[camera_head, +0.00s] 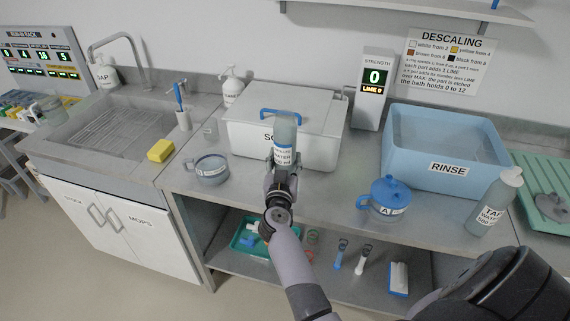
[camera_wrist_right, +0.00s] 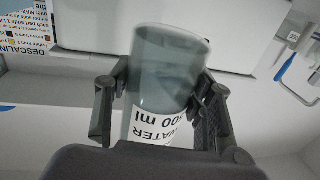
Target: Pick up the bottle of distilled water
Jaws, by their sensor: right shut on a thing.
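The bottle of distilled water (camera_head: 285,133) is grey-blue with a white label reading WATER. It is roughly upright in front of the white box on the counter. My right gripper (camera_head: 281,167) is shut around the bottle; its two fingers press on either side. In the right wrist view the bottle (camera_wrist_right: 165,75) sits between the fingers (camera_wrist_right: 163,110), with the label partly hidden. One end of it shows there with no surface visibly touching it. The gripper hides the lower part in the head view. My left gripper is not in view.
Behind the bottle stands the white lidded box (camera_head: 320,145) with a blue handle. Farther right are the blue RINSE tub (camera_head: 420,165) and a tap water bottle (camera_head: 492,208).

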